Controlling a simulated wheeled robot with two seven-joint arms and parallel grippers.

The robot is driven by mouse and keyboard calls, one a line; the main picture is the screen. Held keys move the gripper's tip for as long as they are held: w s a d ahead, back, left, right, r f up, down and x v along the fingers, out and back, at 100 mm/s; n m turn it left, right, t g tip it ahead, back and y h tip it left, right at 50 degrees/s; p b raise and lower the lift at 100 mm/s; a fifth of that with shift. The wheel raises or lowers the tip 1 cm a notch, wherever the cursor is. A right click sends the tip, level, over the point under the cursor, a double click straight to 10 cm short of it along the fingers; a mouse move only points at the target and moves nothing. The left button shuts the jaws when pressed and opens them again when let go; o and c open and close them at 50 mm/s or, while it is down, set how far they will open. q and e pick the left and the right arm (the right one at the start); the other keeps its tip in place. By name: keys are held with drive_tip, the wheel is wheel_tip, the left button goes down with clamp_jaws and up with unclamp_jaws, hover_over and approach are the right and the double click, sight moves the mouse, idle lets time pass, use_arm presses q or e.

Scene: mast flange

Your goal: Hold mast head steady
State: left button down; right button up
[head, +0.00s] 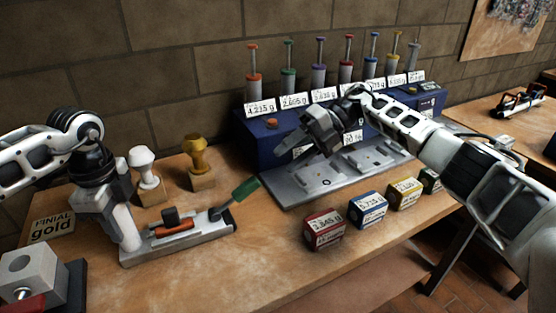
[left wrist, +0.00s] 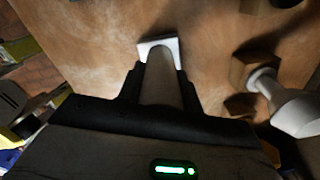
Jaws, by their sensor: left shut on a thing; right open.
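A pale grey upright post (head: 127,232), apparently the mast, stands at the left end of a grey metal fixture (head: 190,246). My left gripper (head: 112,210) is shut on this post. In the left wrist view the post (left wrist: 161,78) runs between my fingers to a pale square end (left wrist: 158,46). I cannot tell the mast head apart from the post. The fixture also bears an orange-red piece (head: 173,229) and a green-handled lever (head: 245,189), tilted up. My right gripper (head: 318,142) is open, above the grey plate (head: 290,188) in front of the blue unit.
A white finial (head: 142,160) and a gold finial (head: 195,150) stand on wooden blocks behind the fixture. Weight-labelled boxes, including a red one (head: 324,229), line the front right. The blue unit (head: 262,146) carries several coloured plungers. A grey block (head: 32,275) sits front left.

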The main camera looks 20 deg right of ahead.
use_arm(q)
drive_tip(key=c, duration=0.9)
unclamp_jaws()
drive_tip(key=shift+o, duration=0.2)
drive_tip(key=shift+r, duration=0.1)
